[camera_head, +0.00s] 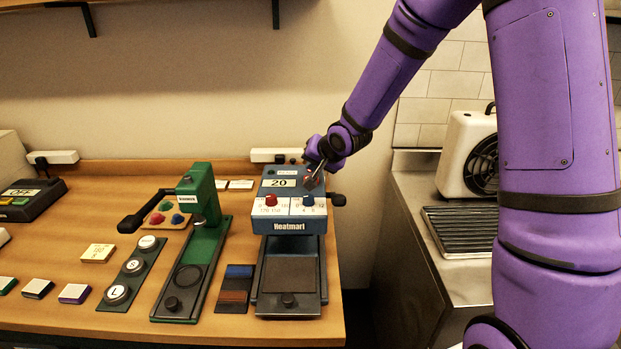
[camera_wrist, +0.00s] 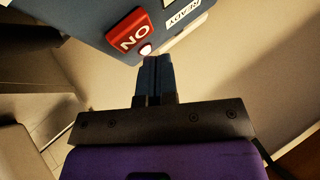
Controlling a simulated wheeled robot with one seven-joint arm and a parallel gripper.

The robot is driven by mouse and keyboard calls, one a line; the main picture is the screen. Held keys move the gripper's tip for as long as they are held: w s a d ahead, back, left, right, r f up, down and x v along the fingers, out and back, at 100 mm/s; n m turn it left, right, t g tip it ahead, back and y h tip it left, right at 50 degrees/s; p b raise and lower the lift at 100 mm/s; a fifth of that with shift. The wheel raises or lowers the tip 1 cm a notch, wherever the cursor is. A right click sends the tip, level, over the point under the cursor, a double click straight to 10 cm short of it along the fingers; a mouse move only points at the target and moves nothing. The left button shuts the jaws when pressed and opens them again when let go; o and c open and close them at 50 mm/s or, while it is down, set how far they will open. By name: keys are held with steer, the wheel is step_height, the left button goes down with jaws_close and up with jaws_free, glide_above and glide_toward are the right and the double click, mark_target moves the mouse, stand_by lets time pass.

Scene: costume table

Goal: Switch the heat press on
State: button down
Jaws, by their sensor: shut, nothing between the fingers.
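The blue heat press (camera_head: 290,228), labelled Heatmari, stands at the right end of the wooden table. Its display (camera_head: 279,183) reads 20, with a red knob (camera_head: 271,201) and a blue knob (camera_head: 309,201) below. In the wrist view a red rocker switch (camera_wrist: 131,35) shows upside-down letters that read ON. A small pale lamp (camera_wrist: 146,49) sits beside it, near a READY label (camera_wrist: 183,14). My gripper (camera_head: 313,184) is shut and empty above the right part of the press top. In the wrist view its fingertips (camera_wrist: 156,61) are just below the lamp; contact cannot be told.
A green press (camera_head: 203,235) with a black handle stands left of the heat press. Sample strips (camera_head: 236,289) lie between them. A dark box marked OFF (camera_head: 27,195) is at the far left. A white fan heater (camera_head: 466,150) stands on the metal counter at right.

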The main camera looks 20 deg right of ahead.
step_height(320, 180, up, 6)
stand_by(0.9)
